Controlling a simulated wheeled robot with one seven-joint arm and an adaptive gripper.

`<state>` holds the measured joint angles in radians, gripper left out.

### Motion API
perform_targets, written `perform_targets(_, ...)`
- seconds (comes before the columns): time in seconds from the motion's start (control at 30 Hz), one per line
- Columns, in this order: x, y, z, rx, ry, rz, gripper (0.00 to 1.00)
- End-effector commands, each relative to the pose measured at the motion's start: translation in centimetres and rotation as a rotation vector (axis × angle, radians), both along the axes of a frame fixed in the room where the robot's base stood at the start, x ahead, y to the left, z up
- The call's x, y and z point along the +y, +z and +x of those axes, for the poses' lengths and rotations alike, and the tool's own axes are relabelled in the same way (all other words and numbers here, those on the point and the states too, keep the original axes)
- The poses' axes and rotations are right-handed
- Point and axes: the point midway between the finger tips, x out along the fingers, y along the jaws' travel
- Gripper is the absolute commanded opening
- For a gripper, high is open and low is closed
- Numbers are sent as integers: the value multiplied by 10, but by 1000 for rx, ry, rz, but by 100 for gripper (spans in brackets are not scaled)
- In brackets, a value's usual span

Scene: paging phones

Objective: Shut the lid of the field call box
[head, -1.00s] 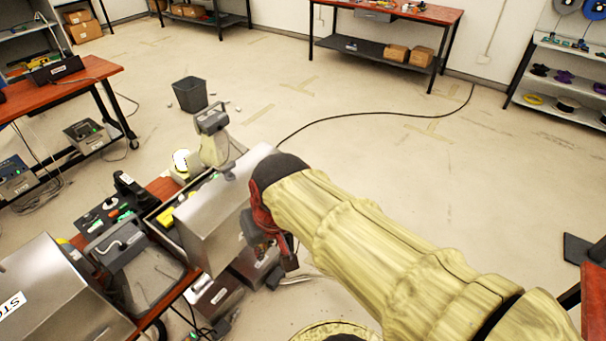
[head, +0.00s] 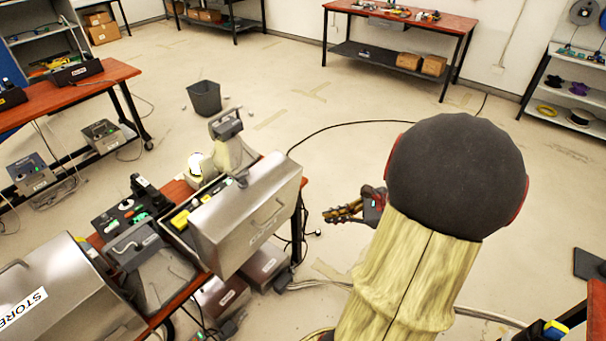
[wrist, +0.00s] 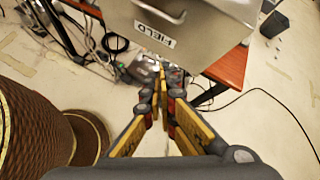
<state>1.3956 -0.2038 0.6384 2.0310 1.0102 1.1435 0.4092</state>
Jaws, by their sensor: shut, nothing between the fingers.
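The field call box (head: 172,232) stands on the red-topped bench with its lid open. Yellow and dark parts show inside it. Its silver lid (head: 232,238) stands out on the right side, with a handle and a label on its outer face. In the wrist view the lid (wrist: 215,40) fills the top, with its "FIELD" label readable. My gripper (head: 330,214) is in the free space right of the lid, apart from it. In the wrist view the fingertips (wrist: 162,70) are together and empty, below the lid's lower edge.
A silver case labelled "STORE" (head: 75,300) stands at the lower left. A grey desk phone (head: 228,140) is behind the box. Boxes and cables lie under the bench. Open floor (head: 350,170) lies right of the lid.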

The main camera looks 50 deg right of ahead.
Motion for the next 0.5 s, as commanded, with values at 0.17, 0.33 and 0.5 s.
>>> perform_targets(0.17,-59,18,9,-153,-318,239,0)
perform_targets(0.33,-77,34,19,-219,-415,340,0)
perform_targets(0.5,-75,29,33,-224,-418,350,0)
